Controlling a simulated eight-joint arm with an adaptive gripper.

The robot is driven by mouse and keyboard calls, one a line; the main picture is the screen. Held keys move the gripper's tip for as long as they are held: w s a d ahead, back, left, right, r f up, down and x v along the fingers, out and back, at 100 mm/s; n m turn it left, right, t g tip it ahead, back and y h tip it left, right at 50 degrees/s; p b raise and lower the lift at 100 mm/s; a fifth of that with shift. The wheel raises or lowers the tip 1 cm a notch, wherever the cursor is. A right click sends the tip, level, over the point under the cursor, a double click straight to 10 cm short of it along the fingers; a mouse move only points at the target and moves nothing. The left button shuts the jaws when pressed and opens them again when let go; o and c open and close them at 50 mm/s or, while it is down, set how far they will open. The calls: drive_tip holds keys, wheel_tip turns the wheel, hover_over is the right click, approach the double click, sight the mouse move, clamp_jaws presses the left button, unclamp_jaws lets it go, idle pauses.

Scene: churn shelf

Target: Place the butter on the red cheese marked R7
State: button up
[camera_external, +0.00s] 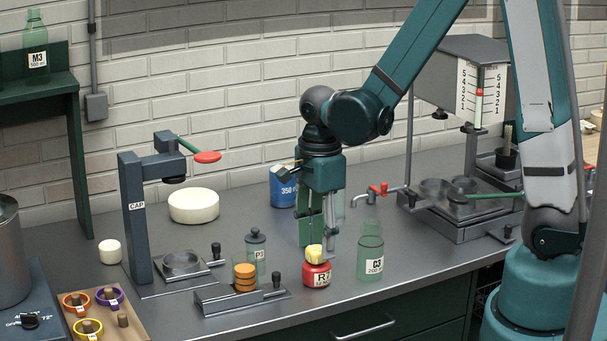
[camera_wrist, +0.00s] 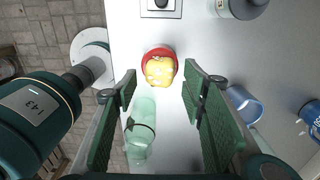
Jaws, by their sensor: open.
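The red cheese (camera_external: 317,278) with a white R7 label stands on the grey counter near its front edge. The yellow butter (camera_external: 314,254) sits on top of it and appears to rest there. In the wrist view the butter (camera_wrist: 160,71) covers most of the red cheese (camera_wrist: 160,50), whose rim shows at the top. My gripper (camera_external: 320,240) points down just above and behind the butter. In the wrist view my gripper (camera_wrist: 160,76) has its green fingers apart on either side of the butter, with gaps between; neither finger touches it.
A green glass bottle labelled C3 (camera_external: 371,259) stands close to the right of the cheese. A lidded P3 jar (camera_external: 256,250) and a holder with an orange stack (camera_external: 245,279) are to the left. A blue can (camera_external: 283,187) and a red-handled tap (camera_external: 379,190) are behind.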

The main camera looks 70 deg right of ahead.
sight(319, 248)
wheel_tip(319, 248, up, 10)
drive_tip(key=shift+p, duration=0.4)
idle(0.3)
drive_tip(key=shift+r, duration=0.1)
idle(0.5)
drive_tip(key=s+a+r+n+t, duration=0.3)
drive_tip(key=a+r+n, duration=0.4)
drive_tip(key=n, duration=0.6)
drive_tip(key=s+a+r+n+t, duration=0.4)
drive_tip(key=s+a+r+n, duration=0.2)
drive_tip(key=a+n, duration=0.4)
drive_tip(key=shift+a+r+n, duration=0.35)
drive_tip(key=shift+r+n, duration=0.1)
drive_tip(key=shift+n, duration=1.55)
drive_tip(key=shift+s+f, duration=0.1)
